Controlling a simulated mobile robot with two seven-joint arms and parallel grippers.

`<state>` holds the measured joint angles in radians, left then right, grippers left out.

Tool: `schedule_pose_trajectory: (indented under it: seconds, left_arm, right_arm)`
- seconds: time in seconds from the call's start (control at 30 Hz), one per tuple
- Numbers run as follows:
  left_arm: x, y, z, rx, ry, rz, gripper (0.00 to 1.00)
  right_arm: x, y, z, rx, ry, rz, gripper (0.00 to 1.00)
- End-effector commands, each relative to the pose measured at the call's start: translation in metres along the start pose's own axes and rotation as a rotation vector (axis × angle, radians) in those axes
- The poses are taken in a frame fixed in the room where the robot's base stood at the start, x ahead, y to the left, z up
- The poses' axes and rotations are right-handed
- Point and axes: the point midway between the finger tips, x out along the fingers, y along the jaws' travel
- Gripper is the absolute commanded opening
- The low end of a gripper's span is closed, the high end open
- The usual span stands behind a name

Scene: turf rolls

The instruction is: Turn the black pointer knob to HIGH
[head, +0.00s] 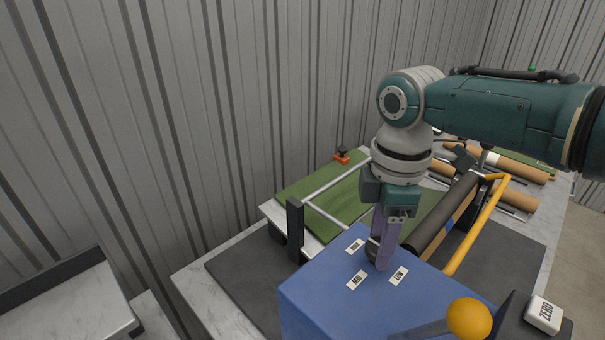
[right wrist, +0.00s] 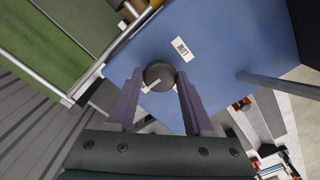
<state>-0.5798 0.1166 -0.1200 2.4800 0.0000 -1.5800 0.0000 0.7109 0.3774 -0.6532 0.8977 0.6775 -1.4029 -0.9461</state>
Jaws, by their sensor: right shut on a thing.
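The black pointer knob (head: 373,247) stands on top of the blue box (head: 325,300), partly hidden by my right gripper in the head view. My right gripper (head: 384,250) comes down from above and is shut on the knob. In the right wrist view the round dark knob (right wrist: 158,74) sits between the two purple fingers, with a short white mark on it. Which label the mark points at, I cannot tell. The labels are one at the back left (head: 355,246), MID (head: 356,281) and LOW (head: 399,275). My left gripper is out of view.
A yellow ball on a lever (head: 468,318) rises at the front right of the box, near a white ZERO button (head: 543,314). Behind are green turf (head: 335,200), a black roller (head: 440,218) and a yellow bar (head: 478,228). Brown rolls (head: 520,166) lie farther back.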

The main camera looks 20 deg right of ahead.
Motion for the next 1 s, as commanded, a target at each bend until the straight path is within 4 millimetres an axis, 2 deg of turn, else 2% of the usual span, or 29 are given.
schedule_pose_trajectory:
  seconds: [0.23,0.27,0.5,0.83,1.0]
  left_arm:
    - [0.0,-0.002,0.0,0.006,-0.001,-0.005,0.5]
    - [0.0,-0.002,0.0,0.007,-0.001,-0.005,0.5]
    - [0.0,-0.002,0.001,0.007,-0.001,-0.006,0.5]
    - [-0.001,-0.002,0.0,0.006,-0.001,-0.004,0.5]
    - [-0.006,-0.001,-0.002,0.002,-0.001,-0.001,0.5]
  right_arm:
    - [-0.001,0.0,0.0,0.003,0.0,-0.003,0.0]
    - [-0.001,0.0,0.0,0.003,0.0,-0.003,0.53]
    - [-0.001,0.0,0.0,0.001,0.0,-0.001,0.8]
    - [-0.004,0.0,0.0,0.0,0.0,0.0,0.82]
    - [-0.026,0.001,0.0,-0.001,0.001,0.003,0.82]
